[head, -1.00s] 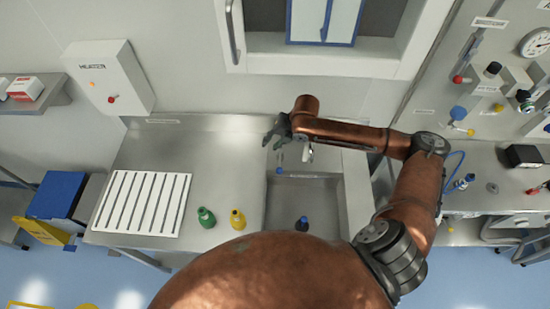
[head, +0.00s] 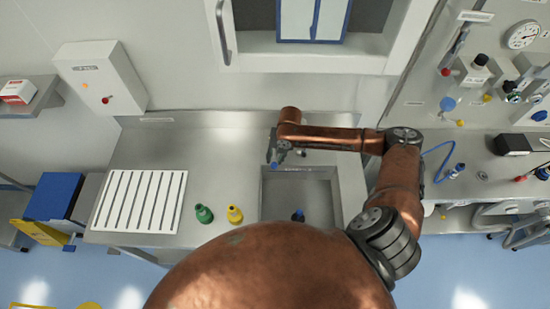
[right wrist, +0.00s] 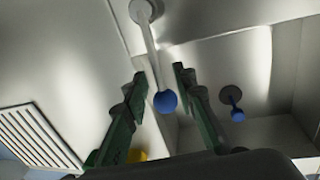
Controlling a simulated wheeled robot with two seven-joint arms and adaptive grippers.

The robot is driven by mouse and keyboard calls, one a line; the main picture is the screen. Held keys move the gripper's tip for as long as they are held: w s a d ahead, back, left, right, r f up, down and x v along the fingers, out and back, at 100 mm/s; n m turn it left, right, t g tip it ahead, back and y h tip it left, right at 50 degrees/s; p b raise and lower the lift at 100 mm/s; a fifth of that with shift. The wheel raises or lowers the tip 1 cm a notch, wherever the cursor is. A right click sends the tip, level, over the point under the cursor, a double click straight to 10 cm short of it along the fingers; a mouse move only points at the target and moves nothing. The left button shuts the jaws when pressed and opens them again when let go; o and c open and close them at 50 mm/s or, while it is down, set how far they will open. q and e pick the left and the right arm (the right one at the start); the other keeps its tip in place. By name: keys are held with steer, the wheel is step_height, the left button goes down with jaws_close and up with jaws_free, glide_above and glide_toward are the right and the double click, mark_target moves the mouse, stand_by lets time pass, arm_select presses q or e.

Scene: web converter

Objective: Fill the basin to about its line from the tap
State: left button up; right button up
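The steel basin (head: 340,190) is sunk in the counter, and I see no water or fill line in it. A stopper with a blue knob (head: 298,215) is at its bottom; it also shows in the right wrist view (right wrist: 235,115). A thin metal lever with a blue ball end (right wrist: 165,101) hangs behind the basin; the ball shows in the head view (head: 274,165). My right gripper (head: 276,153) is at this lever. In the right wrist view its fingers (right wrist: 159,75) are apart, one on each side of the lever, with gaps. My left gripper is out of view.
A green bottle (head: 204,214) and a yellow bottle (head: 235,215) stand left of the basin. A slotted white drainboard (head: 139,201) lies farther left. A wall box (head: 101,78) and a cabinet (head: 312,58) are behind. The counter between drainboard and basin is mostly clear.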

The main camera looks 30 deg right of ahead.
jaws_close()
stand_by(0.7)
